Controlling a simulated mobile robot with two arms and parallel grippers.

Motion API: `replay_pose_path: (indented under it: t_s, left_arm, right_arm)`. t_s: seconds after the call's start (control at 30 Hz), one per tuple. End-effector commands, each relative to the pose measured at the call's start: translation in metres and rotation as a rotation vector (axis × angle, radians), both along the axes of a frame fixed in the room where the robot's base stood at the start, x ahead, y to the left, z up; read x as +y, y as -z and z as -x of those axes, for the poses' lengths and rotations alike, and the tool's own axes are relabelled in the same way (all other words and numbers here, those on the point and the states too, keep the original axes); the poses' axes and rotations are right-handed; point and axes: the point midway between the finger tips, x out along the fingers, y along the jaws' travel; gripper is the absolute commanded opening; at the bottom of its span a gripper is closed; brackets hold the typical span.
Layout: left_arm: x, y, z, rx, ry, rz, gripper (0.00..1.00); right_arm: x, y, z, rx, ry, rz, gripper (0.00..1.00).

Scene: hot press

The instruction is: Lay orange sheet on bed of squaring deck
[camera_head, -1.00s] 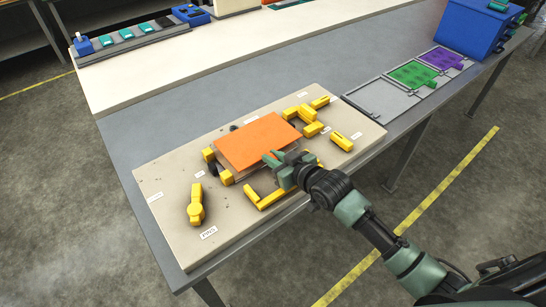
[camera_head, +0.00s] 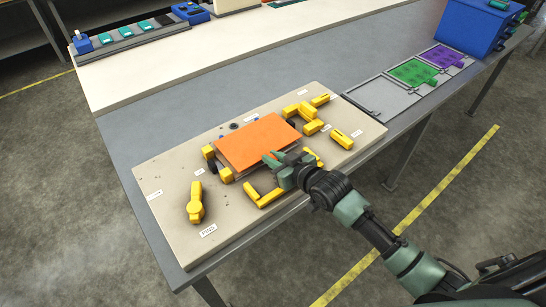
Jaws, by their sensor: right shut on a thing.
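The orange sheet (camera_head: 256,141) is a flat rectangle over the middle of the squaring deck (camera_head: 165,222), a beige board with yellow fittings. My right gripper (camera_head: 273,159) is shut on the sheet's near right edge. A grey edge of the bed (camera_head: 245,173) shows below the sheet's near side; the sheet covers most of the bed. I cannot tell whether the sheet touches the bed or is just above it. My left gripper is not in view.
Yellow stops and clamps, such as a lever (camera_head: 195,203) and a block (camera_head: 341,137), stand around the sheet. Grey trays (camera_head: 382,98) with green (camera_head: 413,73) and purple (camera_head: 442,57) pieces lie at the right. A blue box (camera_head: 468,27) stands beyond. The grey table (camera_head: 200,112) behind the deck is clear.

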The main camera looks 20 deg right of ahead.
Motion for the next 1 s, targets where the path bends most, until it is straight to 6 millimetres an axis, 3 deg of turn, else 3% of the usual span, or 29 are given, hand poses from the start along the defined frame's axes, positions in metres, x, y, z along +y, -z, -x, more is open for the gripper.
replay_pose_path:
  t_s: [0.37, 0.4, 0.5, 0.83, 1.0]
  left_arm:
    - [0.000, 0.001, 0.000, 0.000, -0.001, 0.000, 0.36]
    - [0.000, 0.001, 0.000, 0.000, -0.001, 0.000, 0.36]
    - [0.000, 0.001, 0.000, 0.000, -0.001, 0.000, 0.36]
    - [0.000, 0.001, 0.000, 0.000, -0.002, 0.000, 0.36]
    - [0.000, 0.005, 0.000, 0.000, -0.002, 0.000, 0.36]
  right_arm:
    - [0.000, 0.001, 0.000, -0.002, 0.000, -0.001, 0.00]
    - [0.000, 0.001, 0.000, -0.002, 0.000, -0.001, 0.19]
    - [0.000, 0.001, 0.000, -0.002, 0.000, -0.001, 0.41]
    - [-0.001, 0.002, 0.002, 0.001, 0.000, 0.000, 0.41]
    - [-0.007, -0.004, 0.020, 0.002, -0.001, 0.000, 0.41]
